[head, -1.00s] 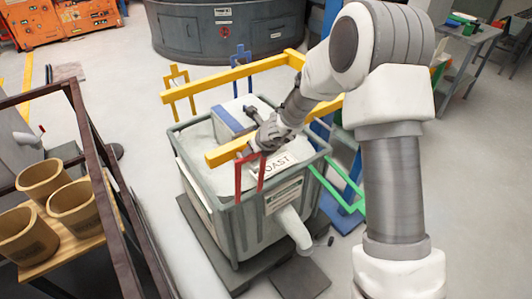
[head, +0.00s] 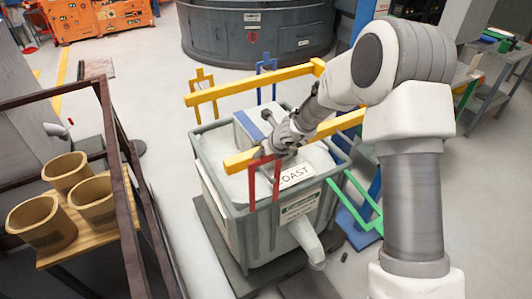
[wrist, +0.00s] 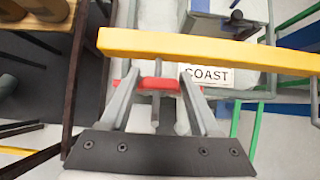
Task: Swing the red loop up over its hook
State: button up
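The red loop (head: 264,182) is an upright frame at the front of the grey bin (head: 252,222), by the near left end of a yellow bar (head: 250,158). Its hook is not clear to me. My gripper (head: 276,149) is at the bar and the loop's top. In the wrist view, my fingers (wrist: 158,78) stand apart, and the loop's red top piece (wrist: 158,83) runs crosswise between them. The yellow bar (wrist: 215,52) passes just beyond the fingertips. Contact with the loop cannot be told.
Another yellow bar (head: 250,83) crosses behind, with a yellow loop (head: 204,77) and a blue loop (head: 266,66). A green loop (head: 356,203) sticks out at right. A dark rail (head: 112,130) and a shelf with brown buckets (head: 68,171) stand at left.

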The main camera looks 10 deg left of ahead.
jog(key=shift+o, duration=0.6)
jog(key=shift+f, duration=0.1)
jog(key=p+v, duration=0.5)
jog(key=v, duration=1.2)
jog(key=shift+r, duration=0.25)
jog(key=shift+d, duration=0.1)
